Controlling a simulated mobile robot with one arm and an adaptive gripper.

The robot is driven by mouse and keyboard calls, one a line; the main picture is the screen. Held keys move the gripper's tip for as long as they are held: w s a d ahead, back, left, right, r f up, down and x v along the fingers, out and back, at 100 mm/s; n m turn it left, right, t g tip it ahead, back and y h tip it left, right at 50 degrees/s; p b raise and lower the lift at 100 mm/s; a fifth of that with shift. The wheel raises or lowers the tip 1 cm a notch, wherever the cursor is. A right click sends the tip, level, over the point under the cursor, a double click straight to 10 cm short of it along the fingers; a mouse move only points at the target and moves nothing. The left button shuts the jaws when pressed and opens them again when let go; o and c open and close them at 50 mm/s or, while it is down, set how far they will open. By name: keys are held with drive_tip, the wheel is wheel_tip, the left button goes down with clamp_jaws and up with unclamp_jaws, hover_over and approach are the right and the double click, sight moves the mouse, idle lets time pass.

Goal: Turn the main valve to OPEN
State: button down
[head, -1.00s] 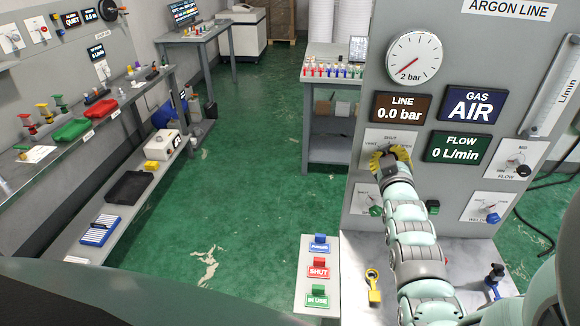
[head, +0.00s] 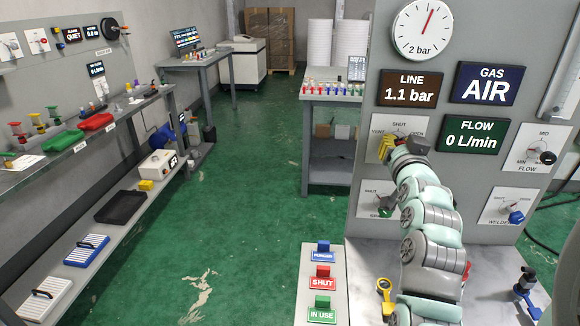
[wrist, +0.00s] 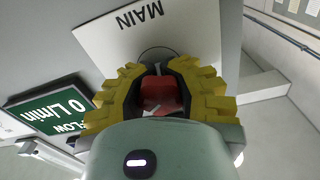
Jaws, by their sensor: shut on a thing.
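The main valve's white plate (head: 415,126) is on the grey argon panel, marked VENT, SHUT and OPEN. My gripper (head: 386,147) has its yellow fingers at the plate, and the arm hides most of the valve handle in the head view. In the wrist view my gripper (wrist: 160,82) is shut on the red valve knob (wrist: 160,95), with the plate's MAIN label (wrist: 139,17) upside down above it. Which mark the knob points to cannot be told. The LINE display (head: 409,89) reads 1.1 bar, and the gauge (head: 421,29) needle points up, slightly right.
The GAS display (head: 485,83) reads AIR and the FLOW display (head: 473,136) reads 0 L/min. The flow knob (head: 546,157) and welder valve (head: 516,216) sit to the right. PURGED, SHUT (head: 321,283) and IN USE tags stand at lower left of the panel.

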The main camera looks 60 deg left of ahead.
drive_tip(key=shift+r+m+b, duration=0.35)
drive_tip(key=shift+m+b, duration=0.05)
drive_tip(key=shift+m, duration=0.3)
drive_tip(key=c, duration=0.6)
unclamp_jaws()
drive_tip(key=shift+f, duration=0.35)
drive_tip(key=shift+s+d, duration=0.1)
drive_tip(key=v, duration=0.7)
drive_tip(key=shift+s, duration=0.15)
drive_tip(key=shift+d, duration=0.2)
